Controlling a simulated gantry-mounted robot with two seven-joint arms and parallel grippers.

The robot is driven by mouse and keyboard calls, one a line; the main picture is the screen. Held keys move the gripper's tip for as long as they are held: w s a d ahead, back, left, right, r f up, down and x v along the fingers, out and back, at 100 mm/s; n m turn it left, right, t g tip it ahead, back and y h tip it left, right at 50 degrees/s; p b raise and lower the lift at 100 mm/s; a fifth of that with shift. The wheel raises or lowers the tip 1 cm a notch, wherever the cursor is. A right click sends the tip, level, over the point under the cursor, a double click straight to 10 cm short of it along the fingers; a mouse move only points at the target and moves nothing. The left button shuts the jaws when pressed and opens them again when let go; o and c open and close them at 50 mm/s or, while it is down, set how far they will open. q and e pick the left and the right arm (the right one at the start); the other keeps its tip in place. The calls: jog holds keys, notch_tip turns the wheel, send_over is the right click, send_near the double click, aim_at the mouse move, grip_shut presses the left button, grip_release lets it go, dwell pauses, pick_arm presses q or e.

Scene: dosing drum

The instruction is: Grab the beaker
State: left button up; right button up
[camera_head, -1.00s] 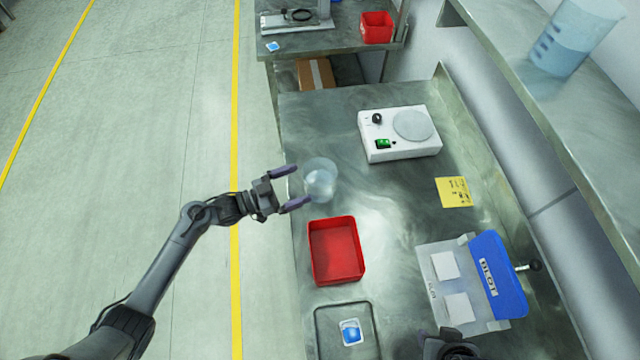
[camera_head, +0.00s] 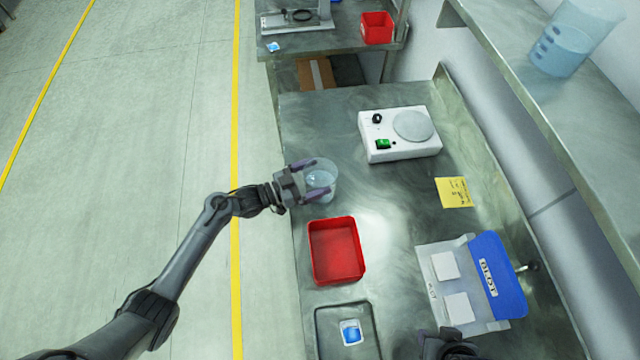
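A clear glass beaker (camera_head: 320,180) stands on the steel bench, above the red tray in the picture. My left gripper (camera_head: 314,179) is at the beaker from the left, with its two purple fingers spread on either side of it. The fingers look open around the beaker; whether they touch the glass cannot be told. Part of my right gripper (camera_head: 447,345) shows at the bottom edge; its fingers are mostly cut off. A larger beaker with blue liquid (camera_head: 567,45) stands on the shelf at the upper right.
A red tray (camera_head: 312,252) lies just below the beaker. A white stirrer plate device (camera_head: 372,148) stands to the upper right. A yellow note (camera_head: 453,192), a blue-lidded box (camera_head: 500,275) and a grey tray (camera_head: 318,325) are also on the bench.

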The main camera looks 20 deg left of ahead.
pick_arm(q)
jog(key=shift+r, duration=0.1)
jog(key=c, duration=1.4)
jog(key=shift+r, duration=0.1)
jog(key=shift+c, duration=0.3)
